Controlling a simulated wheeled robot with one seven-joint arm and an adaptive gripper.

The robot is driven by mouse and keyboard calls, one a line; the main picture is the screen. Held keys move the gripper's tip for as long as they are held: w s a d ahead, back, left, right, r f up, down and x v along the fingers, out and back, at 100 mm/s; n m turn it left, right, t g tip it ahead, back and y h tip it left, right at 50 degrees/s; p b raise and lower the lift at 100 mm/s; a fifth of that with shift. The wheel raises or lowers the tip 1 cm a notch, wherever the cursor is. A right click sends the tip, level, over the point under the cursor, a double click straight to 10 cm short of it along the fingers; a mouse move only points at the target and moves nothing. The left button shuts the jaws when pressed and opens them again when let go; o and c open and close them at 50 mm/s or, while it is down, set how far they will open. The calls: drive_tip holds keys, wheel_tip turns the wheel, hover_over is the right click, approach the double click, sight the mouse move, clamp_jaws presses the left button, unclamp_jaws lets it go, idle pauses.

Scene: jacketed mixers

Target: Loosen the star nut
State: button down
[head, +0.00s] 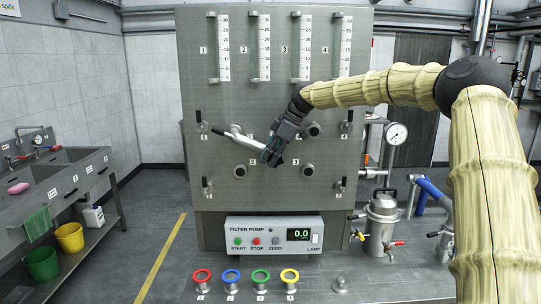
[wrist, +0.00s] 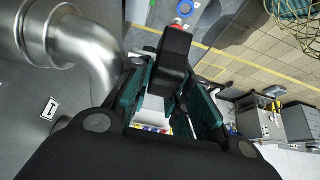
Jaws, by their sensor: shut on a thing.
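My gripper (head: 272,157) is in front of the grey steel panel, near its middle. In the wrist view, its teal-lined fingers (wrist: 168,95) close on a black, rounded, bar-like piece (wrist: 173,52). I cannot tell from its shape whether this is the star nut or another handle, since the fingers hide part of it. A shiny bent steel pipe (wrist: 85,38) passes close to the left of the fingers. It also shows in the head view (head: 232,136), left of my gripper. No clear star shape shows in the head view.
The panel (head: 215,100) carries sight tubes above and round fittings (head: 308,170) near my gripper. A filter pump box (head: 274,235) and coloured rings (head: 261,276) lie below. A steel vessel (head: 382,222) stands right. The floor at left (head: 140,215) is clear.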

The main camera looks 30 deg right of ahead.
drive_tip(key=shift+w+r, duration=0.1)
drive_tip(key=shift+r, duration=0.05)
drive_tip(key=c, duration=1.3)
unclamp_jaws()
drive_tip(key=shift+v, duration=3.95)
